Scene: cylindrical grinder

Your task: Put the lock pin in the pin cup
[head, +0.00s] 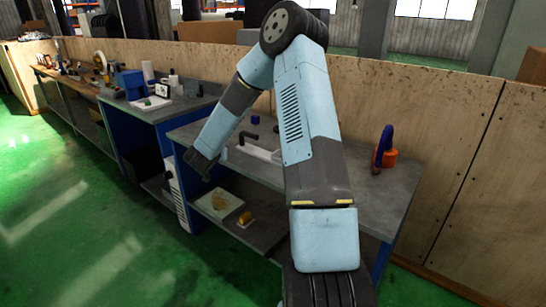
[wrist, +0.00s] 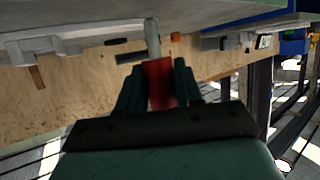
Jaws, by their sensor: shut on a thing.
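My gripper (wrist: 158,72) is shut on a red piece, seen between the two dark fingers in the wrist view. A grey rod runs on from the red piece; together they look like the lock pin (wrist: 160,84). In the head view my gripper (head: 203,170) hangs at the front left edge of the near grey bench, pointing down, and the pin cannot be made out there. A small dark blue piece (head: 255,119) stands at the back of that bench; I cannot tell whether it is the pin cup.
The near bench (head: 385,195) holds a pale fixture with a black handle (head: 248,137) and an orange block with a blue hook (head: 385,152). A tray (head: 220,203) lies on its lower shelf. A plywood wall stands behind. Green floor is free at left.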

